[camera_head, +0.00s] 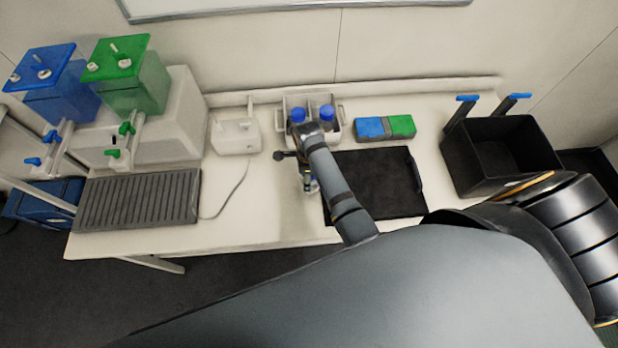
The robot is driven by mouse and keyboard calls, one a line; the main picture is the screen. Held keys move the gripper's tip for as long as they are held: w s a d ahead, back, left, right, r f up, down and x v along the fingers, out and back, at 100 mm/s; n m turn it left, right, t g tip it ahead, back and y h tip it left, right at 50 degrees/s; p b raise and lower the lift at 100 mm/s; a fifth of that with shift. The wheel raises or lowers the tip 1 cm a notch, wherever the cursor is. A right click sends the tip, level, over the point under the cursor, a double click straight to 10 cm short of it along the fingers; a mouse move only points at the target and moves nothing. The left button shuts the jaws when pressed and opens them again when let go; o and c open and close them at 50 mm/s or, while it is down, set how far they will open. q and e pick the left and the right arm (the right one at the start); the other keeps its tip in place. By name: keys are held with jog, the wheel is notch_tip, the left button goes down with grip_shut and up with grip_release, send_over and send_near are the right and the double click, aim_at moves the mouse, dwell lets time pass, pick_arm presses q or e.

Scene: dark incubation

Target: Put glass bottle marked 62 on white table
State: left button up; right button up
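Two bottles with blue caps stand in a white rack (341,136) at the back middle of the white table (257,205): a left bottle (298,115) and a right bottle (327,112). No number can be read on either. One arm of mine, apparently the right, reaches over the table. Its gripper (309,180) is just in front of the rack, left of the black mat. A small pale, glassy shape (313,187) shows at the fingers. It may be a bottle, but the wrist hides most of it. My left gripper is out of view.
A black mat (375,185) lies right of the gripper, with a blue and green box (385,128) behind it. A black bin (500,160) stands at the right. A white device (236,136), a grey ribbed tray (138,199) and blue and green containers (125,75) are left.

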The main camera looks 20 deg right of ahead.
jog(key=shift+d+f, duration=0.1)
jog(key=shift+f, duration=0.85)
jog(key=shift+s, duration=0.1)
jog(key=o, duration=1.4)
jog(key=shift+f, duration=0.15)
jog(key=shift+o, duration=0.2)
